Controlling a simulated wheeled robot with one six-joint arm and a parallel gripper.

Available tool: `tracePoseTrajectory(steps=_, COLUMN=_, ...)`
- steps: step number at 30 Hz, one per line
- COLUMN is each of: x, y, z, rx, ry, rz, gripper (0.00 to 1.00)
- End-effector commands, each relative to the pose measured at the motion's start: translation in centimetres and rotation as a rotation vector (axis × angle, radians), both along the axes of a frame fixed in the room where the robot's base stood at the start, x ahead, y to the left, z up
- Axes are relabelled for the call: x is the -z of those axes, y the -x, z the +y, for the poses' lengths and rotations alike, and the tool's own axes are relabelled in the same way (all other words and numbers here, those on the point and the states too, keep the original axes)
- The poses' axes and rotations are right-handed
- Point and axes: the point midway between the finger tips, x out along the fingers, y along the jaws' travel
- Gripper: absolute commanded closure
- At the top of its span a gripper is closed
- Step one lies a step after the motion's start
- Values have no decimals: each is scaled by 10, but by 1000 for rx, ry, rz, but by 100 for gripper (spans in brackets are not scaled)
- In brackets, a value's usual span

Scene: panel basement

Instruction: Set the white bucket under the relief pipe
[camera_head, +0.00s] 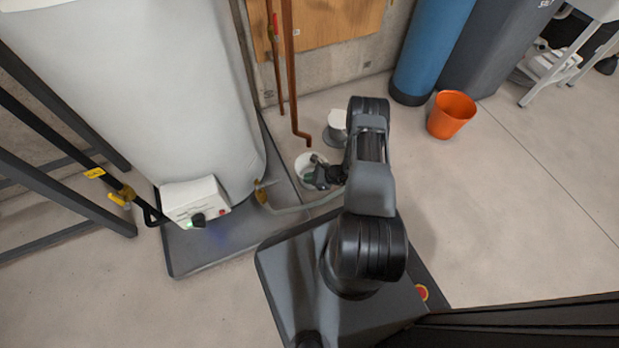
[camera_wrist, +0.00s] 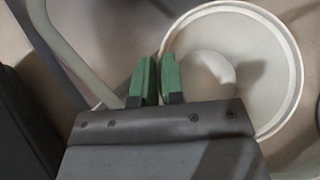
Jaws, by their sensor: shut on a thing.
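The white bucket (camera_head: 306,161) is round and open-topped, beside the heater's grey base. In the wrist view its rim and pale inside (camera_wrist: 270,60) fill the upper right. My gripper (camera_head: 322,176) has its green fingers (camera_wrist: 158,76) shut on the bucket's near-left rim. The bucket looks roughly upright; I cannot tell whether it touches the floor. The copper relief pipe (camera_head: 290,80) comes down by the wall, and its bent lower end (camera_head: 307,141) appears just behind the bucket's far rim in the head view. My arm hides part of the bucket's right side.
A white tank (camera_head: 140,80) with a control box (camera_head: 194,202) stands left on a grey base (camera_head: 200,255). A grey-white container (camera_head: 336,128) stands behind the bucket. An orange bucket (camera_head: 451,116) and blue cylinder (camera_head: 430,45) are right.

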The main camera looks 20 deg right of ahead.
Motion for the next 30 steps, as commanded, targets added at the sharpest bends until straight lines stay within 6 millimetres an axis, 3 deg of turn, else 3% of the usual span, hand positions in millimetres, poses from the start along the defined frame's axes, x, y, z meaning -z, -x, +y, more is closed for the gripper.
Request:
tracePoseTrajectory(steps=21, x=7, y=0, z=0, rx=0, ry=0, rz=0, gripper=100)
tracePoseTrajectory(steps=22, x=7, y=0, z=0, rx=-1, ry=0, rz=-1, gripper=90)
tracePoseTrajectory(steps=30, x=6, y=0, z=0, rx=0, ry=0, rz=0, gripper=64)
